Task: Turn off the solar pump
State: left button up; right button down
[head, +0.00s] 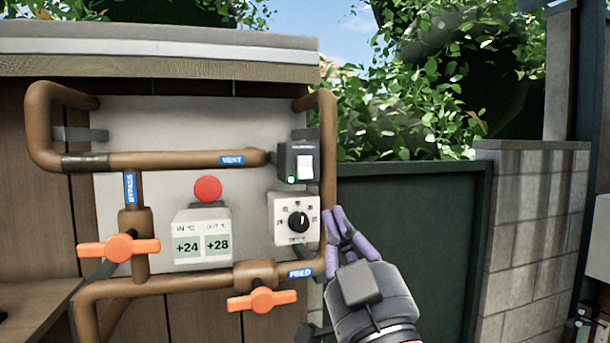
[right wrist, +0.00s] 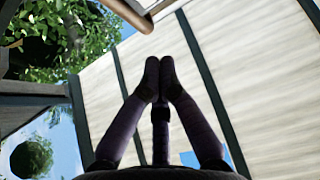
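A dark switch box (head: 284,162) with a white rocker (head: 304,167) is on the upper right of the grey panel. A small green light (head: 291,180) glows at its lower left; the label above is too blurred to read. My right gripper (head: 337,212) is below and to the right of the switch box, apart from it in the picture, beside the right-hand pipe. In the right wrist view its purple fingertips (right wrist: 160,78) meet with nothing between them. My left gripper is not in view.
A dial box (head: 282,232) sits below the switch. Brown pipes (head: 329,140) frame the panel, with orange valve handles (head: 118,248) and (head: 262,300) on them. A red button (head: 208,189) sits above a temperature display (head: 187,250). A dark green gate (head: 410,205) stands to the right.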

jog(key=p, duration=0.3)
send_near(302, 160)
notch_tip(302, 160, up, 4)
jog(key=w, duration=0.2)
jog(key=w+a+p, duration=0.1)
jog(key=shift+w+f, duration=0.2)
jog(key=shift+f, duration=0.05)
jog(key=shift+w+a+f, duration=0.15)
jog(key=shift+w, duration=0.35)
